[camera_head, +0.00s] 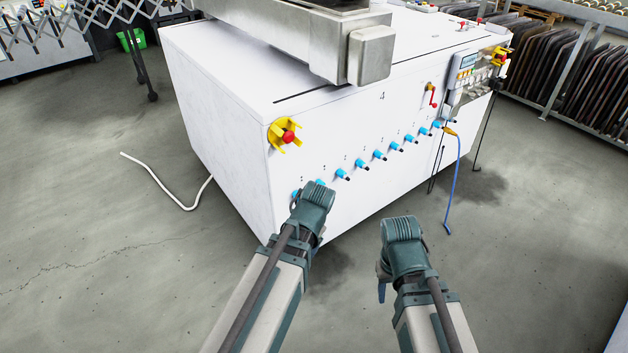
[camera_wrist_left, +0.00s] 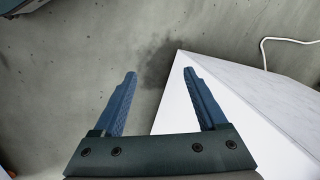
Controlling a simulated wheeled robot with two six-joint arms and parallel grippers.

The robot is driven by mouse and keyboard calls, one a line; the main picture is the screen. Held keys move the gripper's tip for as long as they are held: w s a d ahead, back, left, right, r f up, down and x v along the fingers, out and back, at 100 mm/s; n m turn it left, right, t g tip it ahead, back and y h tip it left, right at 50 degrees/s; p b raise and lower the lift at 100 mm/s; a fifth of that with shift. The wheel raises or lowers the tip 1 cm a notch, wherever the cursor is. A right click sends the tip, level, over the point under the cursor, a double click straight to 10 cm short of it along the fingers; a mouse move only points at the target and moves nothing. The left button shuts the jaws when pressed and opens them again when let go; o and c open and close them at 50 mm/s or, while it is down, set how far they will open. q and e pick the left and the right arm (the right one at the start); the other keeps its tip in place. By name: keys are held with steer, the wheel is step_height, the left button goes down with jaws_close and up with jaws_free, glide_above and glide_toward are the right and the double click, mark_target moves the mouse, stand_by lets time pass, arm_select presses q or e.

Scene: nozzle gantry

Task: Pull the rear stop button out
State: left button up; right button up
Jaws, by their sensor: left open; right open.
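A red stop button (camera_head: 289,137) with a yellow surround sits on the white machine's front face, near its left corner. A second red and yellow stop button (camera_head: 502,58) shows at the machine's far right end. I cannot tell which is the rear one. My left gripper (camera_wrist_left: 160,73) is open and empty in the left wrist view, with floor and the machine's white edge beyond its fingers. In the head view its fingers are hidden by my wrist, below the nearer button. My right gripper (camera_head: 382,291) hangs in front of the machine, mostly hidden by its wrist; it is open.
The white machine (camera_head: 215,75) carries a grey gantry beam on top. Several blue nozzles (camera_head: 361,164) stick out along its front. A blue cable (camera_head: 458,185) hangs at the right, and a white hose (camera_head: 160,185) lies at the left. Open floor surrounds it.

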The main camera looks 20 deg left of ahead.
arm_select(q)
steer(key=w+a+r+m+t+y+b, duration=0.2)
steer(key=w+a+r+m+t+y, duration=0.35)
steer(key=w+m, duration=0.45)
steer(key=w+d+r+m+t+y, duration=0.2)
steer(key=r+m+y, duration=0.1)
steer(key=r+m, duration=0.3)
steer(key=w+d+r+m+t+y, duration=0.2)
steer(key=d+r+m+y, duration=0.1)
steer(key=r+m, duration=0.3)
steer(key=shift+w+r, duration=0.3)
arm_select(e)
step_height(320, 180, down, 3)
steer(key=shift+f, duration=0.15)
arm_select(q)
steer(key=shift+a, duration=0.1)
arm_select(e)
steer(key=shift+a, duration=0.1)
